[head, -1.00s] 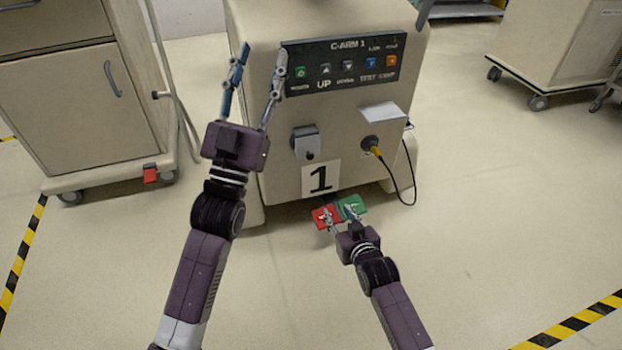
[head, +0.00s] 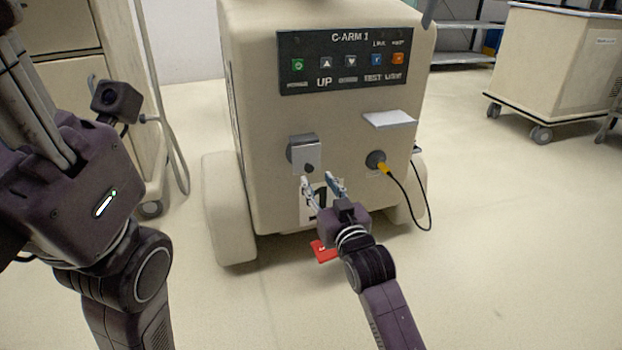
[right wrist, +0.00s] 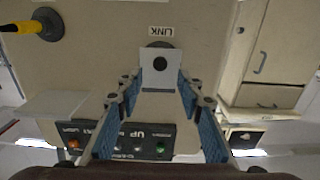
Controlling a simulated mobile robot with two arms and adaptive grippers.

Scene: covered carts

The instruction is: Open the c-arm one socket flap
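The C-arm 1 cart (head: 250,120) stands ahead in the head view. On its front left, a light grey socket flap (head: 307,152) with a dark round spot hangs down over a round socket. The flap also shows in the right wrist view (right wrist: 160,85), below an upside-down LINK label. My right gripper (head: 319,184) is open and empty just below the flap; in the wrist view its fingers stand either side of the flap's line, and I cannot tell any contact. My left gripper (head: 60,180) is large at the left edge; its fingertips are out of frame.
A second socket (head: 376,159) at right holds a yellow plug with a black cable, under a raised plate (head: 388,119). A button panel (head: 345,62) is above. A red pedal (head: 325,251) lies on the floor. Other carts (head: 550,65) stand around; floor at right is clear.

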